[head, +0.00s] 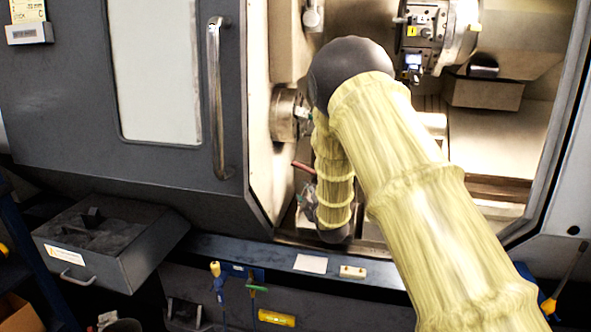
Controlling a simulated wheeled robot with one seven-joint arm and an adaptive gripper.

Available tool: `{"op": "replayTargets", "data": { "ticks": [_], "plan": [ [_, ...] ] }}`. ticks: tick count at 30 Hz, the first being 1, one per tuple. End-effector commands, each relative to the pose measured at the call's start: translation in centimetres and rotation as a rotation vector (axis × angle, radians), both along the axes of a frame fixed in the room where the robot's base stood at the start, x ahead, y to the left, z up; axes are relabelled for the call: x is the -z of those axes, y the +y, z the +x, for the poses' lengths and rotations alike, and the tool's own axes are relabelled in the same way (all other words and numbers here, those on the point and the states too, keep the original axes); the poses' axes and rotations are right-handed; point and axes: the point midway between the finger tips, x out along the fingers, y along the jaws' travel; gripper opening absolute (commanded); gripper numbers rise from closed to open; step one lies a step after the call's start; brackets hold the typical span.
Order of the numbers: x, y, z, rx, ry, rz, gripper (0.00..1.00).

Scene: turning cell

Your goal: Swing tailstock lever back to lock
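A short reddish rod (303,167), which looks like the tailstock lever, sticks out to the left beside my sleeved forearm inside the open machine. It is tilted, with its left end higher. Its right end meets a grey part (309,192) that is mostly covered by my arm, so I cannot tell whether that is the tailstock. My arm reaches in through the door opening, bends at the dark elbow and hangs down close to the lever.
The chuck (284,115) is left of my forearm and the tool turret (437,35) is at upper right. The grey door (60,110) with its long handle (214,98) stands left of the opening. An open drawer (130,262) juts out at lower left. A ledge (385,274) runs below the opening.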

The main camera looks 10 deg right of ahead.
Motion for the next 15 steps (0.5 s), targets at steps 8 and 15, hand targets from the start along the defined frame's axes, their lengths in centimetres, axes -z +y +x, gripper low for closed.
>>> {"op": "replayTargets", "data": {
  "ticks": [8,15],
  "plan": [
    [-5.2,0.5,2.8,-0.024,-0.108,-0.080,0.38],
    [-5.2,0.6,5.7,-0.024,-0.106,-0.079,0.38]
  ]
}}
